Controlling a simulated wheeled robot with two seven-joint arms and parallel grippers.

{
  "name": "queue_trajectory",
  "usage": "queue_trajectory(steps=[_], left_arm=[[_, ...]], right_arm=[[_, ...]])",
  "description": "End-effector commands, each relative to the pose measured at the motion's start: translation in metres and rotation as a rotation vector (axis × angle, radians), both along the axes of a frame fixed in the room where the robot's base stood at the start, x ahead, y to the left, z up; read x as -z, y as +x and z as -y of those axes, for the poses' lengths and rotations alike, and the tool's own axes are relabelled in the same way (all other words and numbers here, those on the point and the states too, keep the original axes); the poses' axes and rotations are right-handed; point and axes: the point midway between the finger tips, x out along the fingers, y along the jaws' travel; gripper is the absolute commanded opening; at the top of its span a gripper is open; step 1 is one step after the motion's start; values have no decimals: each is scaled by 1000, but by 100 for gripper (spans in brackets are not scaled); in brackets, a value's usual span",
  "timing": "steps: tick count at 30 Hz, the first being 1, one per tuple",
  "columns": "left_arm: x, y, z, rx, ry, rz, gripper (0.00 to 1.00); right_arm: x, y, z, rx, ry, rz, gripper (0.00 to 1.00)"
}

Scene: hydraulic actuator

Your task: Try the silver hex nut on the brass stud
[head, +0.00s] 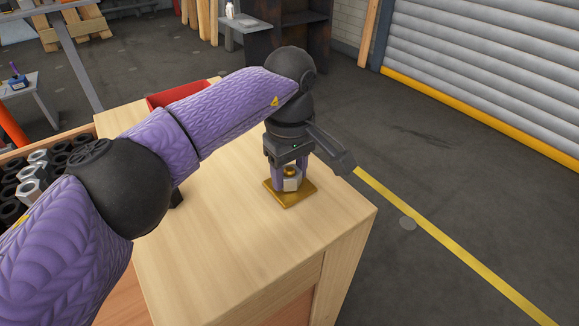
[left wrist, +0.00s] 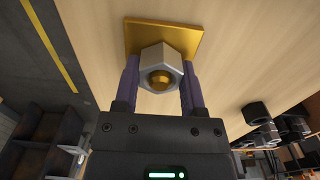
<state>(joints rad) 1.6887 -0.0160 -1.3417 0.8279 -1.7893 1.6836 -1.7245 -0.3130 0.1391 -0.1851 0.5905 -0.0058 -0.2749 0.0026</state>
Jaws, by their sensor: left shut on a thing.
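The silver hex nut (left wrist: 161,57) is between the two purple fingers of my left gripper (left wrist: 160,84), which is shut on it. In the left wrist view the round end of the brass stud (left wrist: 160,78) shows in the nut's hole, so the nut is around the stud. The stud stands on a square brass plate (left wrist: 146,24). In the head view the left gripper (head: 289,177) points down over the plate (head: 290,199) with the nut (head: 292,184) low between its fingers and the stud's top (head: 290,171) just above it. Whether the nut touches the plate is unclear. My right gripper is not in view.
The plate lies near the right end of a light wooden bench top (head: 230,250). A red bin (head: 170,96) sits at its back, partly behind my arm. Several dark and silver nuts (head: 38,172) lie at the left. The bench front is clear.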

Motion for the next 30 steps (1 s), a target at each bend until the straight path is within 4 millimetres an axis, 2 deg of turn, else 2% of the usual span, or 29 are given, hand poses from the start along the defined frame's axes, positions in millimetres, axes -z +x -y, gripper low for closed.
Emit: queue_trajectory(steps=[2, 3, 8, 9, 15, 17, 24, 27, 30], left_arm=[[3, 0, 0, 0, 0, 0, 0], [3, 0, 0, 0, 0, 0, 57], [2, 0, 0, 0, 0, 0, 91], [2, 0, 0, 0, 0, 0, 94], [1, 0, 0, 0, 0, 0, 94], [-5, 0, 0, 0, -1, 3, 94], [-68, 0, 0, 0, -1, 8, 94], [-87, 0, 1, 0, 0, 5, 94], [-96, 0, 0, -1, -1, 3, 94]], right_arm=[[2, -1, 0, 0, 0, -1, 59], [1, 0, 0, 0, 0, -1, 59], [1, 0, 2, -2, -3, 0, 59], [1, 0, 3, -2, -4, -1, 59], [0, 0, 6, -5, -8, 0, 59], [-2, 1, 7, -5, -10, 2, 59], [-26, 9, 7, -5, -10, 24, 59], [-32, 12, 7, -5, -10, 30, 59], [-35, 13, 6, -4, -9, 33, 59]])
